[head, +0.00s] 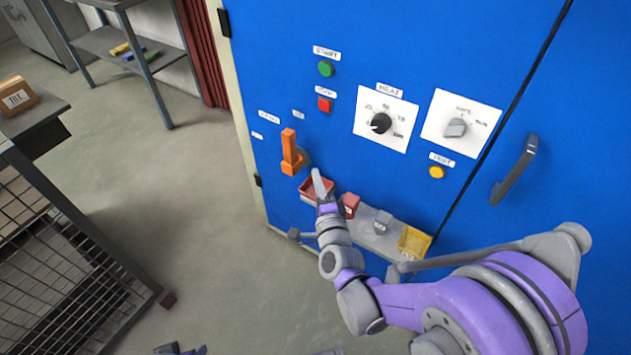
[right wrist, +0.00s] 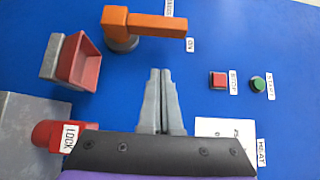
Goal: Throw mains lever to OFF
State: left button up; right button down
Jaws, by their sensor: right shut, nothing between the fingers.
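The orange mains lever (head: 289,150) is on the blue cabinet front, left of the buttons. Its handle points up in the head view. In the right wrist view the lever (right wrist: 150,24) ends beside the ON label (right wrist: 190,44). My right gripper (head: 317,180) is shut and empty, just below and right of the lever in the head view. In the right wrist view its closed fingers (right wrist: 160,75) point toward the lever, with blue panel showing between.
Red (head: 324,105) and green (head: 326,69) buttons and a heat dial (head: 380,122) are above. Open floor lies left.

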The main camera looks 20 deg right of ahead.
send_near(295, 144)
jog(key=w+d, duration=0.2)
jog(key=d, duration=0.1)
jog(key=shift+w+a+f+b, duration=0.1)
jog(key=shift+w+a+b, duration=0.2)
jog(key=shift+w, duration=0.35)
jog(key=shift+w+a+b, duration=0.1)
jog(key=shift+w+a, duration=0.3)
jog(key=shift+w, duration=0.25)
jog(key=shift+w+a+f+b, duration=0.15)
jog(key=shift+w+a, duration=0.25)
jog(key=shift+w, duration=0.25)
jog(key=shift+r, duration=0.1)
